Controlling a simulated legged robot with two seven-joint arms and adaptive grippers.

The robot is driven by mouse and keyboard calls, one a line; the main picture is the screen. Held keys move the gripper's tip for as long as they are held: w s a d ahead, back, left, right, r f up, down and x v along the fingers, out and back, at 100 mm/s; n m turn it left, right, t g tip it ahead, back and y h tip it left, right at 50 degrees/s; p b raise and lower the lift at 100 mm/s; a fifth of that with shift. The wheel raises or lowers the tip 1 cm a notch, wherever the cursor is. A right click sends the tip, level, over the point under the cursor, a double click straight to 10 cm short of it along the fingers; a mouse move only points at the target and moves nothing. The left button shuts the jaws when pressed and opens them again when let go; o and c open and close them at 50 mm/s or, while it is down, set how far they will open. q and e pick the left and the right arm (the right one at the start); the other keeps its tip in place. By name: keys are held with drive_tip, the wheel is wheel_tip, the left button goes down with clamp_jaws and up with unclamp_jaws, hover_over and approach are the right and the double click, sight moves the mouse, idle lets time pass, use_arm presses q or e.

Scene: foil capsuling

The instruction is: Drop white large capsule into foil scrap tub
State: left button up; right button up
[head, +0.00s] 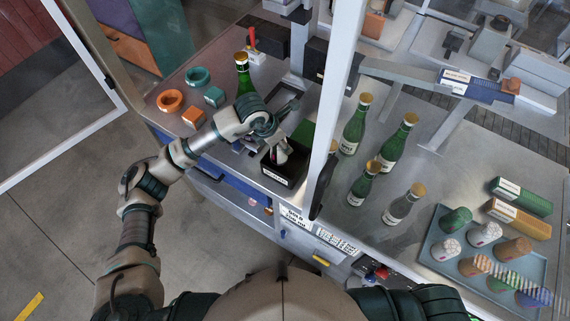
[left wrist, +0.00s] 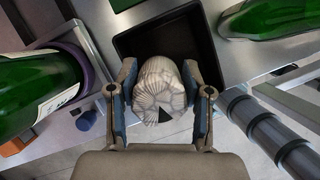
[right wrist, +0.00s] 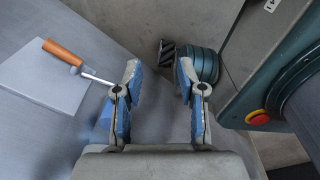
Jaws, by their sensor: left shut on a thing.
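My left gripper (head: 281,148) is above the black foil scrap tub (head: 272,173) in the head view. In the left wrist view, my left gripper (left wrist: 163,100) is shut on a white large capsule (left wrist: 160,88), which looks wrinkled and is held between both fingers. The dark tub (left wrist: 205,55) lies behind and below the capsule there. In the head view the capsule (head: 280,156) is partly hidden by the gripper. My right gripper (right wrist: 160,88) is open and empty in the right wrist view, and is out of the head view.
Several green bottles (head: 355,128) stand right of the tub, beyond a pale upright post (head: 338,80). Another bottle (head: 242,75) stands behind my left arm. A tray (head: 440,262) with several capsules is at the right. An orange-handled tool (right wrist: 62,52) lies near my right gripper.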

use_arm(q)
drive_tip(key=x, duration=0.3)
drive_tip(key=shift+a+b, duration=0.25)
drive_tip(key=shift+b, duration=0.1)
drive_tip(key=shift+s+d, duration=0.1)
drive_tip(key=shift+d, duration=0.25)
drive_tip(key=shift+o, duration=1.2)
drive_tip(key=shift+d, duration=0.1)
drive_tip(key=o, duration=0.5)
drive_tip(key=shift+a, duration=0.5)
drive_tip(key=v, duration=1.1)
drive_tip(key=shift+d, duration=0.2)
drive_tip(key=shift+a+r, duration=0.4)
drive_tip(key=shift+r, duration=0.05)
use_arm(e)
drive_tip(key=shift+w+a+f, duration=0.15)
drive_tip(key=shift+w+f, duration=0.3)
drive_tip(key=shift+w, duration=0.05)
use_arm(q)
drive_tip(key=shift+d, duration=0.15)
